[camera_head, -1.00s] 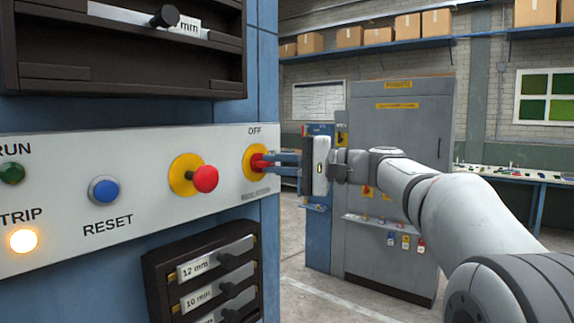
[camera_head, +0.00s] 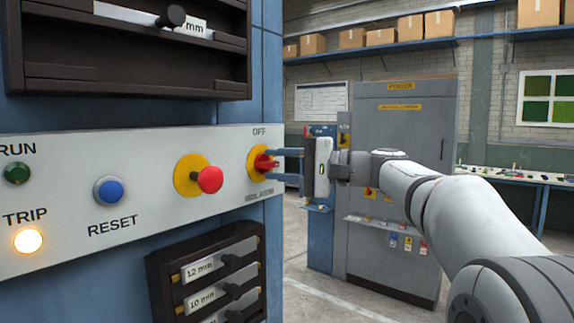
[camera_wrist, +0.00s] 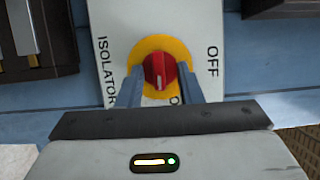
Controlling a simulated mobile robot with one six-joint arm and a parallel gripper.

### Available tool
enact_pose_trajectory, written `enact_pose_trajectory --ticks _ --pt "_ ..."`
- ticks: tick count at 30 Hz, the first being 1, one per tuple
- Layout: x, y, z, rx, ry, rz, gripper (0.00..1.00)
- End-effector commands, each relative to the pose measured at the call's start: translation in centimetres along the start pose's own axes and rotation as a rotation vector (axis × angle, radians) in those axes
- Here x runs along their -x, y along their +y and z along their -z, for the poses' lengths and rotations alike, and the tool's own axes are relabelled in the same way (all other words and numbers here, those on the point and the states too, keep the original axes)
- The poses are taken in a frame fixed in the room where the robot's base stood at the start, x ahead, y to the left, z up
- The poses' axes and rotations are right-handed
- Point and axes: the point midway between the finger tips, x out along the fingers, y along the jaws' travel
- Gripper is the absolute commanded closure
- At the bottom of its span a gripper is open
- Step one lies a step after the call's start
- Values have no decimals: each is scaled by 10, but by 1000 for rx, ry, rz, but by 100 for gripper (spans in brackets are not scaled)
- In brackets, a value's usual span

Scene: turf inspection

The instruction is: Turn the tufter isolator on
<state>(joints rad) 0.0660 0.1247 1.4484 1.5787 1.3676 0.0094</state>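The isolator (camera_head: 262,161) is a red rotary knob on a yellow round plate at the right end of the white control panel, with OFF printed above it. My gripper (camera_wrist: 160,82) is open, with one blue-grey finger on each side of the knob. It also shows in the head view (camera_head: 282,166), reaching in from the right. Finger contact cannot be told.
Left of the isolator are a red emergency button (camera_head: 209,180), a blue RESET button (camera_head: 108,190), a green RUN button (camera_head: 17,173) and a lit amber TRIP lamp (camera_head: 28,240). Dark racks sit above and below the panel. A grey cabinet (camera_head: 405,150) stands behind my arm.

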Motion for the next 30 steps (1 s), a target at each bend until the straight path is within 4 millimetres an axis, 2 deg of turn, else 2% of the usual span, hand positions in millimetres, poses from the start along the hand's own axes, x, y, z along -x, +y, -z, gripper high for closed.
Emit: enact_pose_trajectory --ticks 5,12,18,30 --pt "11 2 1 1 3 0 67" --pt "53 2 0 1 5 0 67" --pt "75 1 0 0 2 1 67" --pt "78 2 -2 -2 2 -6 67"
